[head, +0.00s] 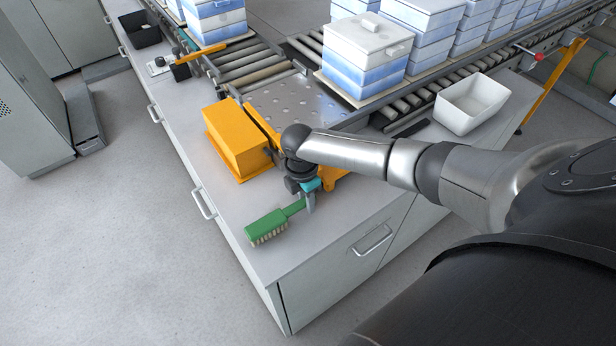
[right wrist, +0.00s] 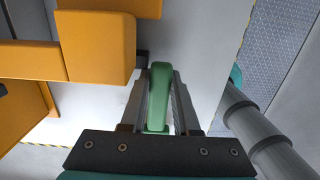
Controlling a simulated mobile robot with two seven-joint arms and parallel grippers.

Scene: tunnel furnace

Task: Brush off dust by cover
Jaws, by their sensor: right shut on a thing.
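A green brush (head: 267,228) with pale bristles facing down is held low over the front part of the grey counter (head: 340,220); I cannot tell whether the bristles touch it. My right gripper (head: 309,196) is shut on the brush's handle, which also shows between the fingers in the right wrist view (right wrist: 158,98). A white cover (head: 368,36) with a raised handle sits on the nearest stack of blue-and-white boxes (head: 362,72), on the conveyor behind the gripper. No dust can be made out. My left gripper is not in view.
An orange block-shaped housing (head: 236,140) stands on the counter just left of my right gripper. An open white bin (head: 470,103) stands at the right. A perforated metal plate (head: 290,103) and rollers (head: 250,66) lie behind. More box stacks line the conveyor.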

